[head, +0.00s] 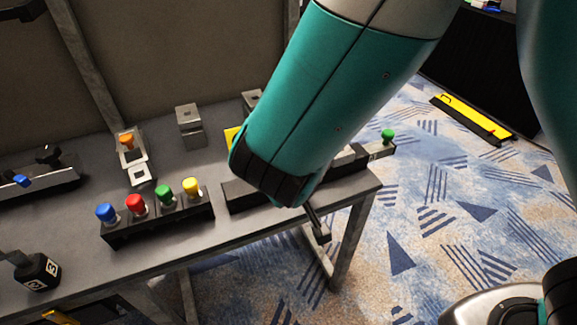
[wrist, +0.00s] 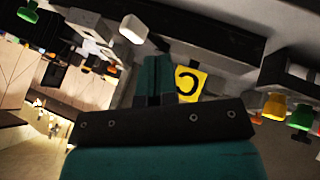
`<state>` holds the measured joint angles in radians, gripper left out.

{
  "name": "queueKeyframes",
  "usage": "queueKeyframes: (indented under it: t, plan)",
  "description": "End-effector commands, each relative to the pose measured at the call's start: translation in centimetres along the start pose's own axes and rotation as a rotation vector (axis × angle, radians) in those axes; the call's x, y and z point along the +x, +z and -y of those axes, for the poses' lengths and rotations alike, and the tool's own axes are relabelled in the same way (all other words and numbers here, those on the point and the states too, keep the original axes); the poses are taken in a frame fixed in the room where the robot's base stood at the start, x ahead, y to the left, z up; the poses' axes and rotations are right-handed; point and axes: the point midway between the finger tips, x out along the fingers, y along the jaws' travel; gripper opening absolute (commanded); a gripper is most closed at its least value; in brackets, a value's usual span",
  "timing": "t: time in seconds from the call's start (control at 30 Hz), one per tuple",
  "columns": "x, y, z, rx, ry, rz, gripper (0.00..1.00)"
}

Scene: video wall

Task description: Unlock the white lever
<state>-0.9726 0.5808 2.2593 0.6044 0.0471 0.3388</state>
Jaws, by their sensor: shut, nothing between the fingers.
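A white knob (wrist: 133,28), which looks like the end of the white lever, shows at the top of the wrist view, beside a dark rail. In the head view my teal arm covers this spot. My gripper (wrist: 156,78) is shut and empty in the wrist view, pointing up the picture with its tip below and slightly right of the white knob, apart from it in the picture. The real gap is hard to judge. A yellow plate with a black curved arrow (wrist: 190,83) lies just right of the fingers. My gripper is hidden in the head view.
A grey table (head: 70,222) carries a box with blue, red, green and yellow knobs (head: 158,218). An orange-knobbed switch (head: 127,143) stands behind it. A green knob (head: 388,135) sits at the right end. A dark handle (head: 319,232) sticks out at the front edge.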

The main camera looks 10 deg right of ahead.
Motion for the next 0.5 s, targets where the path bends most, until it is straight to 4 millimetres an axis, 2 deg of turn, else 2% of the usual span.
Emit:
queueKeyframes:
  t: [0.03, 0.2, 0.5]
  plan:
    - [-1.4, -0.3, -0.5, 0.000, -0.001, -0.002, 0.00]
    - [-3.4, -0.3, -0.8, -0.001, 0.000, -0.001, 0.00]
    - [-4.0, -0.2, -0.6, -0.003, -0.002, -0.002, 0.00]
